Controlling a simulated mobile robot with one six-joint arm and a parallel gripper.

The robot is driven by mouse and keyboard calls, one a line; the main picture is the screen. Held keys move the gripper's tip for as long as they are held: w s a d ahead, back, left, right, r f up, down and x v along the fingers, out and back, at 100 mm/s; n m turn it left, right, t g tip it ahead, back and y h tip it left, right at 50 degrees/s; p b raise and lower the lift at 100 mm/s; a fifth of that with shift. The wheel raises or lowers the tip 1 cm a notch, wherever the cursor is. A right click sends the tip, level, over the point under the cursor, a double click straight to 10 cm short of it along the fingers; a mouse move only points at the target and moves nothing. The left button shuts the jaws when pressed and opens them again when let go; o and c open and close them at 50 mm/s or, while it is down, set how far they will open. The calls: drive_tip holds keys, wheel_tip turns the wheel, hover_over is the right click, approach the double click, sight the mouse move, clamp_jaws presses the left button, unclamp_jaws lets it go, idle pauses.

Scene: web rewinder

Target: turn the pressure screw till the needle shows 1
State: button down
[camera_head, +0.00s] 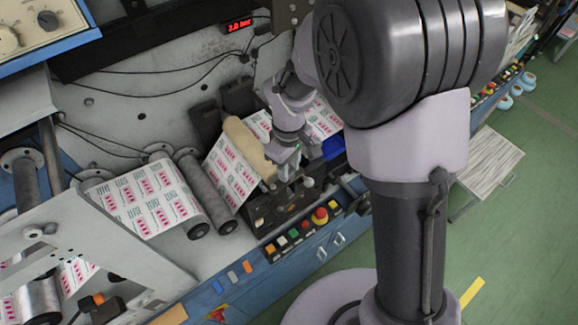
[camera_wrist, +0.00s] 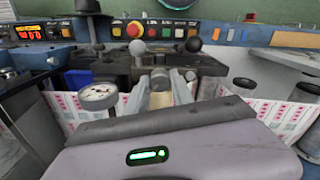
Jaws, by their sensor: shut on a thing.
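My gripper (camera_wrist: 160,80) reaches down in the middle of the wrist view, its fingers closed around the pressure screw (camera_wrist: 160,77). Only a small dark part of the screw shows between the fingers. In the head view my gripper (camera_head: 286,164) is over the black block beside the tan roller, and the fingers hide the screw there. A round gauge (camera_wrist: 98,95) with a white dial stands left of my gripper in the wrist view. Its needle is too small to read with certainty.
Two ball-ended levers, one grey (camera_wrist: 136,47) and one dark (camera_wrist: 193,45), stand behind my gripper. A red mushroom button (camera_head: 320,214) sits on the front panel. Printed web (camera_head: 150,200) runs over rollers at left. A red display (camera_head: 239,25) seems to read 2.0 bar.

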drive_tip(key=c, duration=1.1)
unclamp_jaws()
wheel_tip(320, 180, up, 18)
drive_tip(key=p, duration=0.2)
drive_tip(key=shift+f+p, duration=0.25)
drive_tip(key=shift+p, duration=0.05)
drive_tip(key=s+d+f+m+t+y+b, duration=0.1)
drive_tip(key=s+d+f+m+t+b, duration=0.2)
drive_tip(key=s+f+m+b, duration=0.4)
drive_tip(key=s+d+f+m+t+y+b, duration=0.1)
drive_tip(key=s+d+f+m+b, duration=0.4)
drive_tip(key=f+b, duration=0.8)
drive_tip(key=s+m+t+b, duration=0.1)
drive_tip(key=s+m+b, duration=0.1)
drive_tip(key=s+b, duration=0.2)
drive_tip(key=shift+s+d+t+b, duration=0.15)
drive_tip(key=shift+s+t+b, duration=0.25)
drive_tip(key=shift+b, duration=1)
